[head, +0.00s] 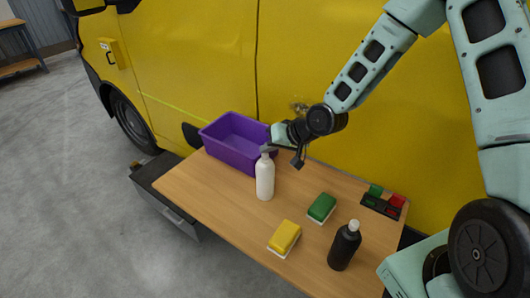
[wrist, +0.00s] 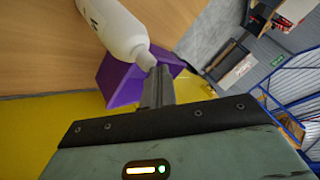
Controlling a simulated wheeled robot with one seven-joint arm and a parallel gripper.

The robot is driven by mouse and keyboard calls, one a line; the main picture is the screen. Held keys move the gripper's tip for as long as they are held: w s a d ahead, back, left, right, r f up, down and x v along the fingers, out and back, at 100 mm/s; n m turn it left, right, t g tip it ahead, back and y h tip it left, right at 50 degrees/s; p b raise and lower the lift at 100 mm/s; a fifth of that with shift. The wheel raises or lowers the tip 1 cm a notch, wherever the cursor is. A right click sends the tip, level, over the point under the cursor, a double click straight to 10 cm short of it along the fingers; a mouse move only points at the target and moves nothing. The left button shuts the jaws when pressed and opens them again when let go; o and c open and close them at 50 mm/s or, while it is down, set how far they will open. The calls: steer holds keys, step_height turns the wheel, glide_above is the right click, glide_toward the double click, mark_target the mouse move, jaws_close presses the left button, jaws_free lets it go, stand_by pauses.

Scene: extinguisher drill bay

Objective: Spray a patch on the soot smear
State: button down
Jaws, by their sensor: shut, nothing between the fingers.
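A white spray bottle (head: 265,178) stands upright on the wooden table, and it also shows in the wrist view (wrist: 118,28). My gripper (head: 267,149) is right at the bottle's top in the head view. In the wrist view my gripper (wrist: 158,80) has its fingers together, with nothing between them, and their tips are close to the bottle's top. I cannot tell whether they touch it. A dark, sooty smear (head: 299,104) is on the yellow van side behind my arm, partly hidden by my wrist.
A purple bin (head: 222,146) stands behind the bottle, against the van (head: 190,60). A yellow sponge (head: 285,236), a green sponge (head: 321,207), a black bottle (head: 344,246) and a dark tray (head: 381,207) with green and red pieces are on the table (head: 215,205). The table's left front is clear.

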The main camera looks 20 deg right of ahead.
mark_target(268, 162)
steer(key=shift+f, duration=0.25)
steer(key=shift+r, duration=0.15)
steer(key=shift+r+p, duration=0.3)
steer(key=shift+p, duration=0.1)
steer(key=shift+r, duration=0.1)
step_height(268, 162, up, 6)
steer(key=p, duration=0.5)
steer(key=shift+a, duration=0.1)
stand_by(0.7)
